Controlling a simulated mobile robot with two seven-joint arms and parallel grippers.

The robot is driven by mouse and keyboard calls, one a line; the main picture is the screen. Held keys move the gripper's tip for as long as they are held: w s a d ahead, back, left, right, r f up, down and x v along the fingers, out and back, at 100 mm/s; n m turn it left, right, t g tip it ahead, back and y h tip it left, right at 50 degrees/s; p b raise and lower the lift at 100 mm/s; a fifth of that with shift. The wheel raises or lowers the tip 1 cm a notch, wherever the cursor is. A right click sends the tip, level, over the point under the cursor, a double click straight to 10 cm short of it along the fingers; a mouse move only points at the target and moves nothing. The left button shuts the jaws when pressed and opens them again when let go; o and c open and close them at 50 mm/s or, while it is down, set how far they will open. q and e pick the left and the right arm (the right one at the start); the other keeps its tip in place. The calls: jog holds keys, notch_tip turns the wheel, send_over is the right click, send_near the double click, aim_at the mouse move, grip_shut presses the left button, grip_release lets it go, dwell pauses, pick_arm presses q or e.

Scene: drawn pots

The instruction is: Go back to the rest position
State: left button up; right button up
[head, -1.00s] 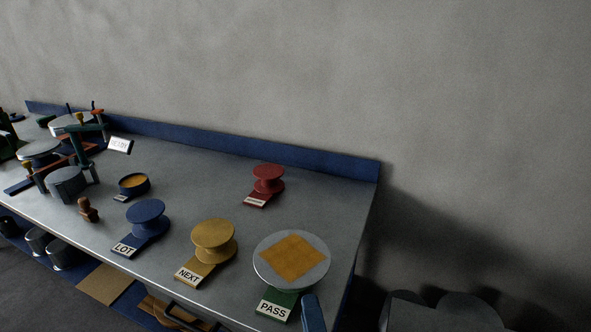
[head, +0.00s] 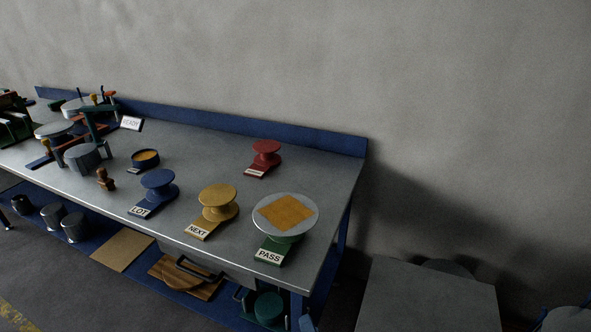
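My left gripper is not in view. The grey-topped bench (head: 330,190) carries a green PASS stand (head: 272,250) with a round plate (head: 312,219) and an orange square (head: 285,211) on it.
Yellow NEXT stand (head: 218,203), blue LOT stand (head: 158,185) and red stand (head: 266,154) stand on the bench. A small bowl (head: 145,160), a brown stamp (head: 105,180) and clamp fixtures are at left. A grey box-like surface (head: 430,295) stands on the right, near the wall.

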jog(key=s+d+f+n+g+p, duration=0.15)
jog(key=s+d+f+g, duration=0.25)
jog(key=f, duration=0.8)
jog(key=s+d+f+n+g+p, duration=0.1)
jog(key=s+d+f+n+g, duration=0.3)
jog(key=f, duration=0.7)
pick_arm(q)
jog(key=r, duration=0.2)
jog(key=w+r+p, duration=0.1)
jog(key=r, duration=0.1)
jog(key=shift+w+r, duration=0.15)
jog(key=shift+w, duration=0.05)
pick_arm(e)
jog(key=s+f+n+g, duration=0.1)
jog(key=s+f+g, duration=0.2)
jog(key=s+f, duration=0.2)
jog(key=s+d+f+g, duration=0.1)
jog(key=s+f+g, duration=0.2)
jog(key=s, duration=0.8)
jog(key=shift+s+f+n+y, duration=0.3)
jog(key=shift+f+n+y, duration=0.1)
jog(key=shift+f, duration=0.5)
